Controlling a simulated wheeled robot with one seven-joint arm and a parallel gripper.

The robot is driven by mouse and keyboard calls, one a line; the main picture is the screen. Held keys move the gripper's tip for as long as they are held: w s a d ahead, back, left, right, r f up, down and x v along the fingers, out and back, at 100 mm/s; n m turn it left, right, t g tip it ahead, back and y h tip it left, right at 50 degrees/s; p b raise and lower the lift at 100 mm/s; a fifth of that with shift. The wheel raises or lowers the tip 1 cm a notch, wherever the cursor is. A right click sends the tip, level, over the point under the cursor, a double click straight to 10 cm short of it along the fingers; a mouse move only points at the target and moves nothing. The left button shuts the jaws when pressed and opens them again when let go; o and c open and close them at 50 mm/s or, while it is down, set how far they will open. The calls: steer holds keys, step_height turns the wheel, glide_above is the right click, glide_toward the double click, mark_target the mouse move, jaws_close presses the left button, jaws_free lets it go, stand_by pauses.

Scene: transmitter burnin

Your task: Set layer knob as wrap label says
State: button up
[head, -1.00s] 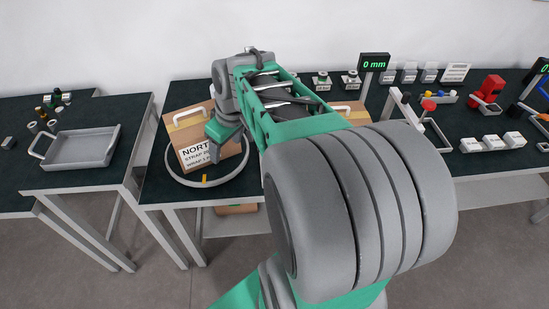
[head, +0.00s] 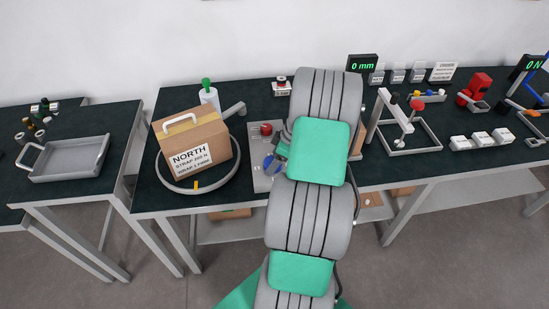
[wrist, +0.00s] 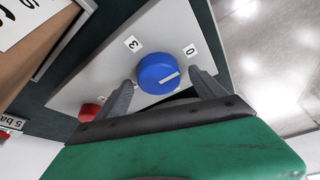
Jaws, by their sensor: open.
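The blue knob (wrist: 158,73) sits on a light grey panel (wrist: 185,22). It shows in the head view (head: 268,164), partly covered by my arm. The digits 3 (wrist: 133,43) and 0 (wrist: 190,50) are printed beside it; other marks are hidden. Its white pointer line lies on the right side, below the 0 in the picture. My gripper (wrist: 161,76) is open, one finger either side of the knob; I cannot tell whether they touch it. The wrap label (head: 191,159) on the cardboard box (head: 205,133) reads NORTH, then strap and wrap lines too small to read surely.
A red button (head: 266,128) sits on the same panel, also in the wrist view (wrist: 89,112). The box stands inside a grey ring (head: 228,183). A green-topped white bottle (head: 208,97) stands behind. A grey tray (head: 70,160) is at left.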

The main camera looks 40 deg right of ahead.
steer(key=c, duration=1.4)
